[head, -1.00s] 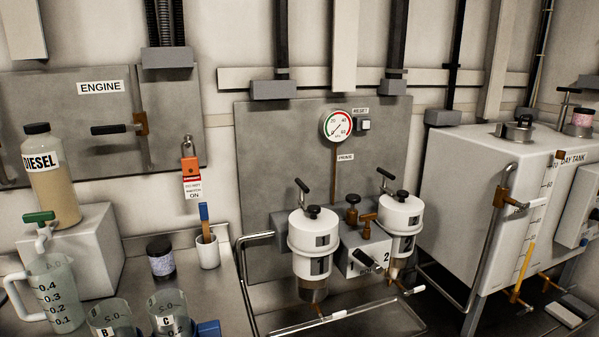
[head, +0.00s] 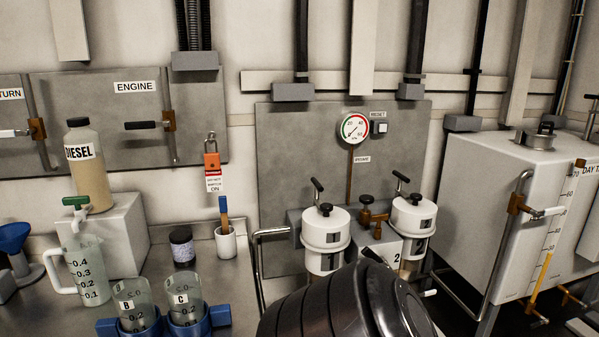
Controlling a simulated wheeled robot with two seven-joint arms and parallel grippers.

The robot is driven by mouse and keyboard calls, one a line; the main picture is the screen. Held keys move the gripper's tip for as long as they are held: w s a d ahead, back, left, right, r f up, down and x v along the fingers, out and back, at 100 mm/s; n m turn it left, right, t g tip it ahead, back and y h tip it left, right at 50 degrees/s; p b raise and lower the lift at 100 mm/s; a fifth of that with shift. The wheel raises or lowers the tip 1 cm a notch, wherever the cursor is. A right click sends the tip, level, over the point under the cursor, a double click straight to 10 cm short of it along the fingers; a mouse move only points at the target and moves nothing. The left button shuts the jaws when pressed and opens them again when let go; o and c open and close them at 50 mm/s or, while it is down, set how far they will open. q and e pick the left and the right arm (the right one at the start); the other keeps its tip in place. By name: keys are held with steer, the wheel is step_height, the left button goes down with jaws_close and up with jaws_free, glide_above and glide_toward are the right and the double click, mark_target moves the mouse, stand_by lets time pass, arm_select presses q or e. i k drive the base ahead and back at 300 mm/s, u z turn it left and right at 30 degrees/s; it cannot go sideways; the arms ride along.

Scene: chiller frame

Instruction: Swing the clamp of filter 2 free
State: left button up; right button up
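Filter 2 (head: 411,222) is the right-hand of two white canisters on the grey back panel. A lever with a black grip (head: 402,179), which looks like its clamp, stands up at its lid. A black knob (head: 416,199) sits on the lid. Filter 1 (head: 325,232) stands to its left with a similar upright lever (head: 317,185). The block between them carries the label 2 (head: 397,258). A dark ribbed part, apparently of my arm, covers the bottom centre and hides the lower part of filter 1 and the drip tray. Neither gripper shows.
A gauge (head: 354,128) is above the filters. The white day tank (head: 480,200) and a bent metal rail stand to the right. Beakers (head: 135,305), a jug (head: 88,270) and a diesel bottle (head: 88,175) occupy the left bench.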

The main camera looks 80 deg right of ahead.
mark_target(402, 178)
steer(key=k, duration=1)
steer(key=z, duration=0.55)
